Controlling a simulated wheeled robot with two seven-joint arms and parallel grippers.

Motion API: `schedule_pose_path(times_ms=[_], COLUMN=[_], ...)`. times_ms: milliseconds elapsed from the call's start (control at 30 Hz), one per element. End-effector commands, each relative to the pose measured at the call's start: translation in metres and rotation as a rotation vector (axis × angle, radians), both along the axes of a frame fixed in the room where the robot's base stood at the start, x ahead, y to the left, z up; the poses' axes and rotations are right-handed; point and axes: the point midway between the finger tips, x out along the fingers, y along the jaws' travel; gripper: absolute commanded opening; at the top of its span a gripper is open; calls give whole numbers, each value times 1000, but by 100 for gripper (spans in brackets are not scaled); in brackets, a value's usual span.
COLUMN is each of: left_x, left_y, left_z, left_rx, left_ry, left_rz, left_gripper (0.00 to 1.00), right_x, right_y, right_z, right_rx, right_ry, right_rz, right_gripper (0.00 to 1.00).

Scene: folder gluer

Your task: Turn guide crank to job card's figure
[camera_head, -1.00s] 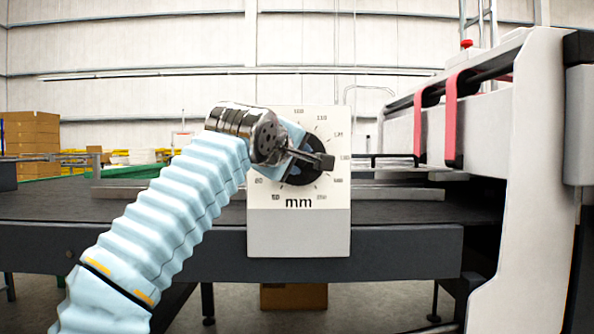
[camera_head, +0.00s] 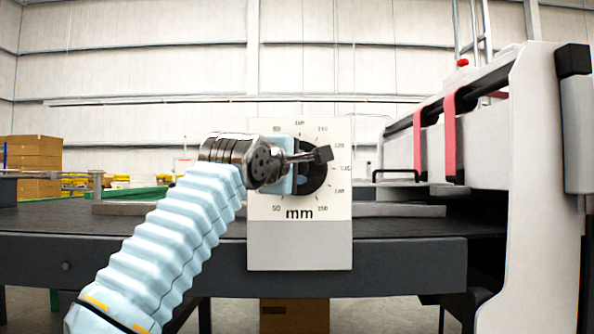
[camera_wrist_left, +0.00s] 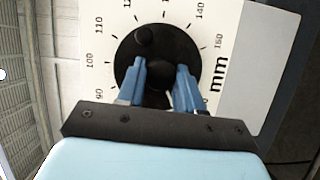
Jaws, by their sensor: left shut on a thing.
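The white dial panel (camera_head: 335,202) with a ring of figures and "mm" stands at the front of the machine. Its black round dial (camera_head: 315,180) is partly hidden by my left gripper (camera_head: 305,175) in the head view. In the left wrist view the dial (camera_wrist_left: 180,48) shows a small black knob (camera_wrist_left: 144,35) near its edge. There the two blue fingers of my left gripper (camera_wrist_left: 160,82) are shut on the dark crank hub (camera_wrist_left: 158,98) at the dial's middle. The job card is not clearly in view. My right gripper is not in view.
A grey machine bed (camera_head: 400,226) runs behind the panel. A white machine frame with red straps (camera_head: 449,140) stands at the right. Stacked brown boxes (camera_head: 35,160) are at the far left. Space in front of the panel is free apart from my arm.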

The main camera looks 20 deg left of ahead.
Motion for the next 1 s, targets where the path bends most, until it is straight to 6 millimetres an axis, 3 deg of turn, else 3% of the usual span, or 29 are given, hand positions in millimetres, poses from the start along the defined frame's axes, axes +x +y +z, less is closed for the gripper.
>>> schedule_pose_path(times_ms=[233,267,433,767,867,1000], left_x=[1,1,1,-4,-17,-49], left_y=[-1,-1,0,0,1,4], left_z=[-2,-2,-1,-1,-2,-3], left_rx=[2,2,1,1,0,0], left_ry=[6,6,4,0,-2,-3], left_rz=[0,0,0,-1,-2,-5], left_gripper=[5,37,61,61,61,61], right_x=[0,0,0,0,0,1], right_y=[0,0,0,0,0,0], right_z=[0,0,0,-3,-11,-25], right_rx=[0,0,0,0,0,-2], right_ry=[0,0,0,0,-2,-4], right_rz=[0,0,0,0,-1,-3], right_gripper=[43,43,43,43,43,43])
